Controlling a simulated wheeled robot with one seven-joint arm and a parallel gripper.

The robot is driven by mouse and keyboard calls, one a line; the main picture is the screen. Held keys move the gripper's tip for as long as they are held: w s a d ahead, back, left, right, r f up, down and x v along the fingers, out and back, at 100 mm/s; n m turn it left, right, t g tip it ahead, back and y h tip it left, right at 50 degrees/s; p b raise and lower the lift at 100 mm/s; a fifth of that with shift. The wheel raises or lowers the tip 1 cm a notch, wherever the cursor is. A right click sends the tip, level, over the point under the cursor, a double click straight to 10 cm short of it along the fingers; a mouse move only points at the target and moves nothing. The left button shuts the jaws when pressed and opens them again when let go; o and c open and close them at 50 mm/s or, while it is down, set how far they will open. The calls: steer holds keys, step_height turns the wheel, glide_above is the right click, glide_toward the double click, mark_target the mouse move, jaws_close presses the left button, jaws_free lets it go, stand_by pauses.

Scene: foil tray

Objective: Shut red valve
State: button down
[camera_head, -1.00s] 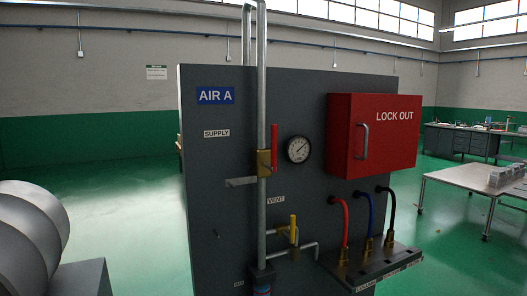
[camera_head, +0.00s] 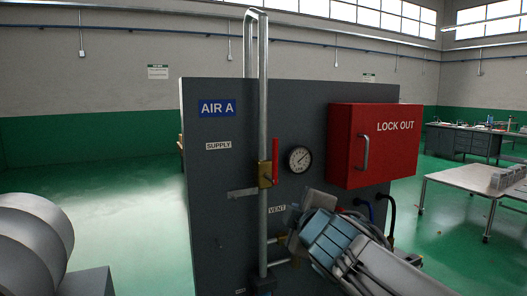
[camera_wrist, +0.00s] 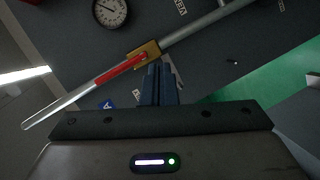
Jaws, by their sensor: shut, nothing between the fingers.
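The red valve has a red lever (camera_head: 275,160) that stands upright, in line with the vertical pipe, on a brass body (camera_head: 265,175). In the wrist view the red lever (camera_wrist: 120,71) and the brass body (camera_wrist: 146,52) lie just beyond my fingers, the lever running along the pipe. My gripper (camera_head: 291,218) is below and right of the valve in the head view, its dark fingers (camera_wrist: 159,70) shut with nothing between them. The fingertips appear close to the brass body in the wrist view; I cannot tell whether they touch. My arm hides the yellow valve by the VENT label.
A grey panel (camera_head: 225,180) carries a pressure gauge (camera_head: 299,159) and a red LOCK OUT box (camera_head: 390,150). The vertical pipe (camera_head: 263,110) has a flat bracket (camera_head: 242,193) at its left. Hoses (camera_head: 391,215) rise behind my arm. Open green floor lies left.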

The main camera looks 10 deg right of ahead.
mark_target(275, 162)
steer(key=a+r+n+t+y, duration=0.2)
steer(key=a+r+n+y, duration=0.2)
steer(key=r+n, duration=0.2)
step_height(275, 162, up, 2)
steer(key=shift+w+a+r+n+p, duration=0.15)
steer(key=shift+w+n+p, duration=0.15)
steer(key=shift+n+p, duration=0.1)
steer(key=w+d, duration=0.1)
steer(key=w, duration=1)
steer(key=shift+w+d+p, duration=0.25)
steer(key=shift+w+p, duration=0.05)
steer(key=shift+r, duration=0.1)
